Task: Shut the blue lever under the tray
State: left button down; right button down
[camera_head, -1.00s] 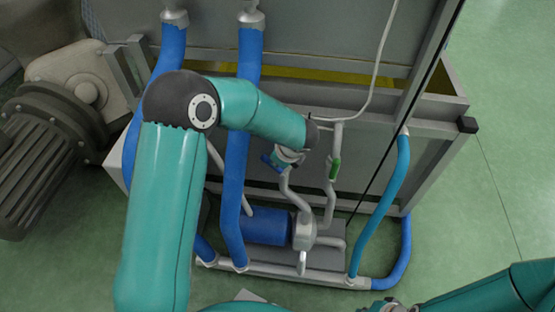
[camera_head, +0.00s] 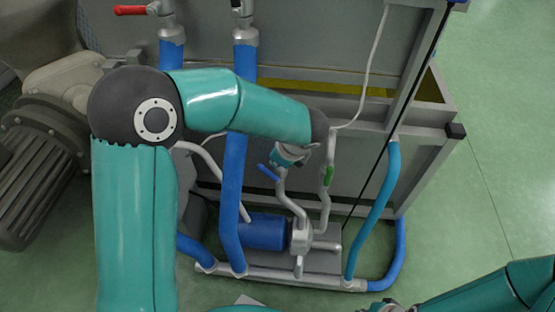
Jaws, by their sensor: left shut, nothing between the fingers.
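The blue lever (camera_head: 267,172) is a short blue handle on a grey pipe below the tray. It points up and left, slanting across the pipe. The tray (camera_head: 405,127) is a grey metal trough with a yellow inside. My left gripper (camera_head: 284,163) is small in view, shut and empty, just above and right of the blue lever. My own wrist partly hides it, and I cannot tell whether it touches the lever. My right arm comes in at the lower right; grey parts at its end (camera_head: 385,304) are cut by the bottom edge.
A lever with a green handle (camera_head: 328,175) is on the pipe to the right. A blue pump (camera_head: 265,232) sits below. Blue hoses (camera_head: 232,190) stand left, and a lighter blue hose (camera_head: 375,205) right. A red lever (camera_head: 131,10) is at the top left. Green floor lies open at right.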

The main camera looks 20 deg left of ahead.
pick_arm(q)
jog(key=s+d+f+n+g+h, duration=0.1)
jog(key=s+d+f+n+h, duration=0.3)
jog(key=s+f+n, duration=0.6)
jog(key=s+d+f+n+g+h, duration=0.1)
jog(key=s+d+f+n+h, duration=0.3)
jog(key=s+f+n, duration=0.6)
notch_tip(320, 180, down, 4)
jog(key=shift+s+d+f+n+h, duration=0.15)
jog(key=shift+d+f+n+h, duration=0.25)
jog(key=shift+n, duration=0.4)
jog(key=shift+r, duration=0.15)
